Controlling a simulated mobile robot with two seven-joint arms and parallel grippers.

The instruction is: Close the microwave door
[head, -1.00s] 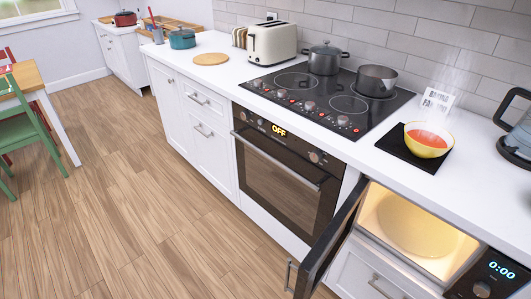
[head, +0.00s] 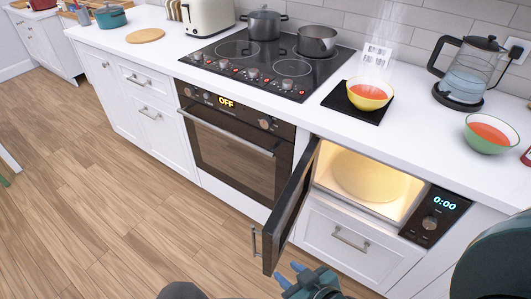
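The microwave is built in under the counter, and its lit cream interior (head: 372,175) is open to view. Its dark door (head: 291,208) is hinged at the left side and stands wide open, jutting out toward me. A metal handle (head: 254,243) is on the door's outer left face, near its free edge. My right gripper (head: 289,272) is at the bottom of the view, just right of the door's lower free end. Its two blue fingers are apart with nothing between them. I cannot tell whether it touches the door. My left gripper is not in view.
The microwave's control panel (head: 436,216) reads 0:00. A drawer (head: 320,235) with a bar handle is below. The oven (head: 235,145) is left of the door. A yellow bowl (head: 367,98), a green bowl (head: 487,140) and a kettle (head: 467,75) stand on the counter. The floor at left is clear.

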